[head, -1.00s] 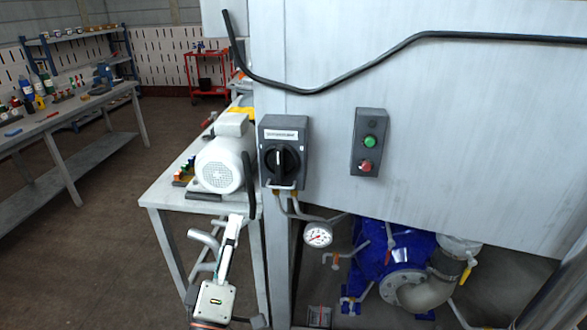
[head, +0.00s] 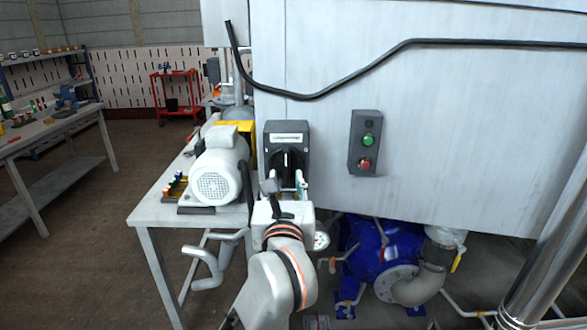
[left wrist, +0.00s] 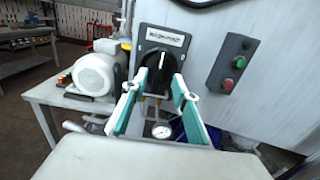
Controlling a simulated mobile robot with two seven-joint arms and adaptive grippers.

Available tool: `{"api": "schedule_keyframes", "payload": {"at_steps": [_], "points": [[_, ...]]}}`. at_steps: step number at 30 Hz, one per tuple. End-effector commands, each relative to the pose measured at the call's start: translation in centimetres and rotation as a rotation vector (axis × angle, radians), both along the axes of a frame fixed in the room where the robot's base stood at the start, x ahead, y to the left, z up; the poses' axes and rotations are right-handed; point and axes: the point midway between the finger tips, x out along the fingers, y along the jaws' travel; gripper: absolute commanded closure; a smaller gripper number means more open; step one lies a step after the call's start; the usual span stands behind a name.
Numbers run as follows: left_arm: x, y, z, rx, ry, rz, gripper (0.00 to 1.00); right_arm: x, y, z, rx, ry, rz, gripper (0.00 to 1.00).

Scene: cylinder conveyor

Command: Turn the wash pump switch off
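The wash pump switch is a dark grey box (head: 286,134) with a white label and a black rotary knob (head: 285,158), on the left edge of the big grey panel. In the left wrist view the knob (left wrist: 158,73) stands upright with a white pointer mark at its top. My left gripper (head: 285,182) is in front of the switch and hides its lower part in the head view. In the left wrist view its two green-padded fingers (left wrist: 160,84) are spread, one on each side of the knob. I cannot tell whether they touch it. My right gripper is not in view.
A button box (head: 363,143) with green and red buttons is to the right on the panel. A white motor (head: 219,168) stands on a table (head: 150,208) at the left. A gauge (left wrist: 161,131) and a blue pump (head: 377,257) are below.

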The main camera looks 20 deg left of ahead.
Motion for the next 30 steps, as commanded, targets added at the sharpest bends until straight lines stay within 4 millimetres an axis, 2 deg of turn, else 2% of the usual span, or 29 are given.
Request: {"api": "schedule_keyframes", "payload": {"at_steps": [15,26,27,30], "points": [[6.5,1.9,-0.2,0.003,0.001,0.003,0.72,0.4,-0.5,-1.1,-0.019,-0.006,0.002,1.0],[7.2,2.2,0.0,0.003,0.0,0.003,0.72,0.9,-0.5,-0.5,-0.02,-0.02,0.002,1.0],[7.2,2.2,0.0,0.003,0.0,0.003,0.74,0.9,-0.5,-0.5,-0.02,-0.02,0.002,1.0],[7.2,2.2,0.0,0.003,0.0,0.003,1.0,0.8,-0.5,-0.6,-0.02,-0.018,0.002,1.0]]}}
